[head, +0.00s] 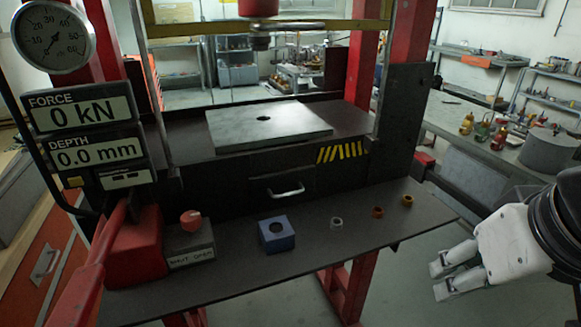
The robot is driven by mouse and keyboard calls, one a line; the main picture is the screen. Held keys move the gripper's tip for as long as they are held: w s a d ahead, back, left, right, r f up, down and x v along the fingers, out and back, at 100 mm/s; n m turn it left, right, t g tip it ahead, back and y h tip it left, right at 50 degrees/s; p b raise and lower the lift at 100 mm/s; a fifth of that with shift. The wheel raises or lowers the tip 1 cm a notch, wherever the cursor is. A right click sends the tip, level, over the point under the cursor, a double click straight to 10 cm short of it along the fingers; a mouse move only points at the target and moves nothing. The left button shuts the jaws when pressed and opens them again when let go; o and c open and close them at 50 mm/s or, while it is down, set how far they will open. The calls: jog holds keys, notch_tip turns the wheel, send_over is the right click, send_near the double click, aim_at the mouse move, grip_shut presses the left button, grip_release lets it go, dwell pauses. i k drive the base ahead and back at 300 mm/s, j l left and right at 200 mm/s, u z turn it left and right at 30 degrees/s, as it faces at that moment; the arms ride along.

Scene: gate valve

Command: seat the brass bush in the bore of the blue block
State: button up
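The blue block (281,243) sits on the dark front shelf with its round bore facing up; the bore looks empty. Three small ring-shaped bushes stand apart on the shelf to its right. The nearest to it is a pale grey bush (336,224), then a copper-brown bush (377,212). The yellowish one farthest right is the brass bush (407,201), close to the shelf's right end. My gripper (436,280) is at the lower right, off the shelf's right edge and touching no bush. Its two pale fingers are apart with nothing between them.
A press stands behind the shelf, with a pale plate (270,128) on its bed and a red ram (259,9) above. A drawer handle (286,190) juts out behind the block. A valve box with a red knob (190,221) and a red lever (90,250) stand at left.

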aim_at(274, 242)
jog(key=i+l+u, duration=0.15)
jog(key=i+l, duration=0.7)
jog(key=l, duration=0.35)
jog(key=i+l+u, duration=0.1)
jog(key=l, duration=0.35)
jog(key=i+l, duration=0.15)
jog(key=l, duration=0.3)
jog(key=i+l, duration=0.1)
jog(key=l, duration=0.4)
jog(key=j+u, duration=0.05)
